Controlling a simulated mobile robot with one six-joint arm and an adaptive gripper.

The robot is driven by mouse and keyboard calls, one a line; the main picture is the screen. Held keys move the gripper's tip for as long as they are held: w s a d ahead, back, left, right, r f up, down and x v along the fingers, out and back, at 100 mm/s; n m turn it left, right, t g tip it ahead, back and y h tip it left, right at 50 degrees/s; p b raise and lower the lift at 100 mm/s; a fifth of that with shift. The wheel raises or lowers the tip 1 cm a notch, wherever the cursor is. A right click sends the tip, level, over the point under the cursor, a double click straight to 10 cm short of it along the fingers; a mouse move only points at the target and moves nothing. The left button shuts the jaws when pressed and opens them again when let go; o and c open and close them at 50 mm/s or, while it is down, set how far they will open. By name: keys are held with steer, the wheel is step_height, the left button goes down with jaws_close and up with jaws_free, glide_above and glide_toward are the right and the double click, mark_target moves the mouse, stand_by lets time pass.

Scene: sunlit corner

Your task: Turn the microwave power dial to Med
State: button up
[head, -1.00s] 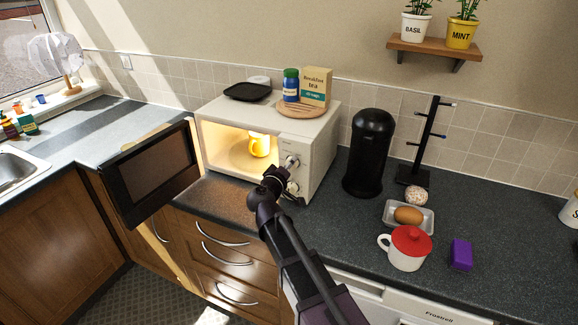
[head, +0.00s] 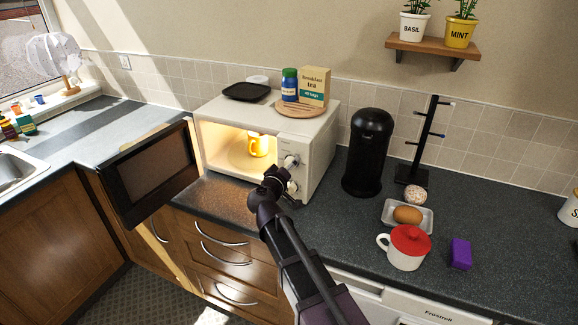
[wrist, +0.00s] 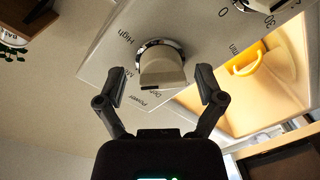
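The microwave (head: 316,150) stands on the counter with its door (head: 150,175) swung open to the left. Its power dial (wrist: 162,66) is a pale knob with a shiny ring, and "High", a partly hidden "M…", "Def…" and "Power" are printed around it. The dark mark on the knob is beside "Def…". In the wrist view my gripper (wrist: 163,88) is open, one finger on each side of the knob, with gaps visible. In the head view my gripper (head: 283,175) is at the control panel and partly hides the dials. A yellow mug (head: 258,145) stands inside the lit microwave.
The timer dial (wrist: 262,4) is close to the power dial. A round board (head: 307,108) with a tea box and jar, and a black tray (head: 247,91), are on the microwave. A black bin (head: 368,152) stands to the right.

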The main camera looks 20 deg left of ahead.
steer(key=shift+a+n, duration=0.1)
steer(key=shift+n, duration=0.3)
stand_by(0.3)
